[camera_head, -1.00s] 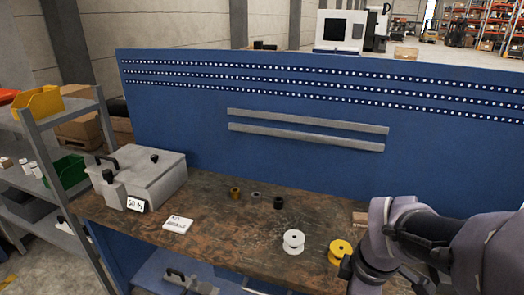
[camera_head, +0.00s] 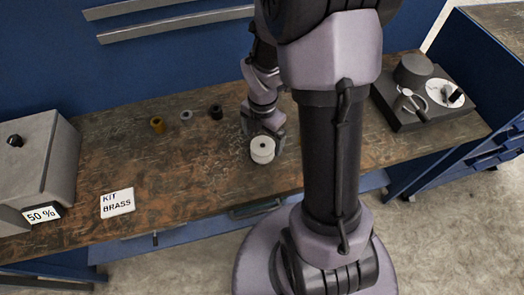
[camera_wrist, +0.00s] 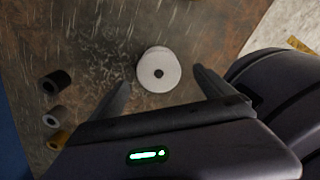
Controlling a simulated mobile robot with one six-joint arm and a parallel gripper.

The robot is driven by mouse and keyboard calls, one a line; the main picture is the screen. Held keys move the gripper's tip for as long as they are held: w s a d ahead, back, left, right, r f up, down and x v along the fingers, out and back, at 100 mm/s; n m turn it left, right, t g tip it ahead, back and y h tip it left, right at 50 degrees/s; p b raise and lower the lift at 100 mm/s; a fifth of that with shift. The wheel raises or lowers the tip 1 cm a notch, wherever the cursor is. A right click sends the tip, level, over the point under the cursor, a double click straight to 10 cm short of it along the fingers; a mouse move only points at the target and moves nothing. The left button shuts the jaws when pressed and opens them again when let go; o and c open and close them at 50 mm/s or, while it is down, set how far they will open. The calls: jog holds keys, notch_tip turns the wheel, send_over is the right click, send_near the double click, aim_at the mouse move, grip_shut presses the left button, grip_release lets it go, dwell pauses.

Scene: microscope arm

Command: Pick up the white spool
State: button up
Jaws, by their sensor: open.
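The white spool (camera_head: 262,150) stands upright on the worn brown workbench (camera_head: 205,165), near its front edge. In the wrist view the spool (camera_wrist: 158,70) shows from above, with a dark centre hole. My gripper (camera_head: 264,137) is over the bench at the spool, and its far parts partly cover the spool's back side. In the wrist view my open gripper (camera_wrist: 161,77) has one finger on each side of the spool, with gaps visible between them. I cannot tell how high the fingertips are above the bench.
Behind left stand a brass-coloured piece (camera_head: 157,125), a grey ring (camera_head: 186,116) and a black piece (camera_head: 216,111). A "KIT BRASS" card (camera_head: 117,203) lies at the front left, beside a grey box (camera_head: 38,165). A dark tray (camera_head: 425,108) sits right. My arm hides the bench middle.

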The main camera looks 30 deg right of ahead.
aim_at(262, 145)
notch_tip(262, 145, down, 6)
jog(key=b, duration=0.3)
jog(key=shift+r, duration=0.25)
jog(key=shift+w+r, duration=0.1)
jog(key=shift+r, duration=0.1)
